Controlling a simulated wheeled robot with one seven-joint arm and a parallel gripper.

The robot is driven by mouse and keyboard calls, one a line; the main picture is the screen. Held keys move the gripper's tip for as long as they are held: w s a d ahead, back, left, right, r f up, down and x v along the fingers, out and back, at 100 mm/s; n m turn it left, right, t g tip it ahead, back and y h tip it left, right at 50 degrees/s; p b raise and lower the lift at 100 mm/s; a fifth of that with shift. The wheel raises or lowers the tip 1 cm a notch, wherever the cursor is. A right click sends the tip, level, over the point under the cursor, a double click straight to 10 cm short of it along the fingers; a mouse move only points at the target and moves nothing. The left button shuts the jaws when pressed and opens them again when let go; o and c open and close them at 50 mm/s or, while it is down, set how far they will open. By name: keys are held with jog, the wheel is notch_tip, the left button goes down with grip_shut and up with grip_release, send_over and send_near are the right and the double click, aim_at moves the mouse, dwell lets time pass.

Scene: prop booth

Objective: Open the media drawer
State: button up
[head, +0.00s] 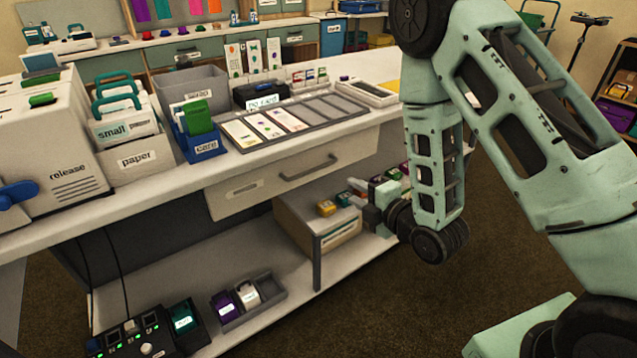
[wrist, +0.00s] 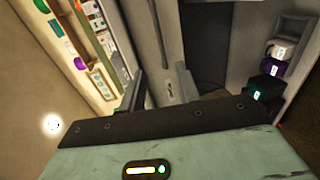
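A pale drawer (head: 270,191) with a dark bar handle (head: 308,168) sits under the counter top in the head view. It looks shut, and the label on its front is too small to read. My gripper (head: 356,192) is to the right of the handle and lower in the picture, apart from it, with its fingers pointing left. In the wrist view my gripper (wrist: 160,86) shows two separated fingers with nothing between them. A pale front with a small label lies beyond the fingers there; I cannot tell the handle in that view.
The counter (head: 225,162) carries a paper holder (head: 135,165), a blue card box (head: 200,148) and a sample tray (head: 300,120). Below, a box (head: 290,228) and a dark tray (head: 262,308) with cartridges stand on the lower shelf (head: 315,275). Carpet is free in front.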

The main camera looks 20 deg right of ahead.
aim_at(314, 171)
jog(key=b+x, duration=0.2)
jog(key=x, duration=1.3)
jog(key=shift+w+a+r+b, duration=0.1)
jog(key=shift+b, duration=0.25)
jog(key=shift+c, duration=0.2)
grip_shut()
